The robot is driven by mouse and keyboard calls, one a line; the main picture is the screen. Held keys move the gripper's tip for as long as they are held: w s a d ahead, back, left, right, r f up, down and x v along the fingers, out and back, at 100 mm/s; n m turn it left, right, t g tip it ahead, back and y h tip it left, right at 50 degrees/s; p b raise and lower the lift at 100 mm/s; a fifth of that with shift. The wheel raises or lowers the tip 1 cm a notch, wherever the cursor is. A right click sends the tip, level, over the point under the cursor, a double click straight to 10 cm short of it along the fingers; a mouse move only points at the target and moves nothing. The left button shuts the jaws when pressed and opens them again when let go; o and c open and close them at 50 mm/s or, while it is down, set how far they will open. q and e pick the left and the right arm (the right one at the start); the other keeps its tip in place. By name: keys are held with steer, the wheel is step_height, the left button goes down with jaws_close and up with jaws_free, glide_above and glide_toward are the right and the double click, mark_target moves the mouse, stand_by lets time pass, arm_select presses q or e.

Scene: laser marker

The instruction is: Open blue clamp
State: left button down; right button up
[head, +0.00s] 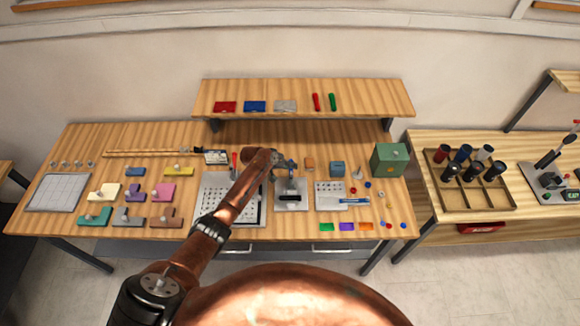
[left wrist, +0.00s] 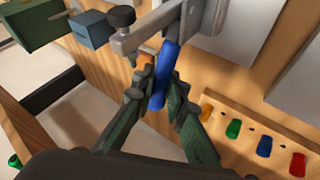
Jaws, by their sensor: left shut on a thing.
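The blue clamp (left wrist: 163,76) shows in the left wrist view as a blue handle hanging from a grey metal arm (left wrist: 150,30). My left gripper (left wrist: 160,92) is shut on it, with one dark green finger on each side of the blue handle. In the head view my left gripper (head: 284,163) is small at the end of my copper-coloured arm, just above the grey fixture plate (head: 281,204). The clamp is too small there to make out its exact position. My right gripper is in neither view.
A green box (head: 390,158) and a small blue box (head: 337,169) stand to the right on the table. A raised shelf (head: 365,95) runs behind my gripper. Several colored blocks lie on the left of the table.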

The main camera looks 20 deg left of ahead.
arm_select(q)
steer(key=c, duration=2)
jaws_free()
steer(key=shift+d+f, duration=0.1)
steer(key=shift+f, duration=0.05)
steer(key=shift+o, duration=0.3)
steer(key=v, duration=1.2)
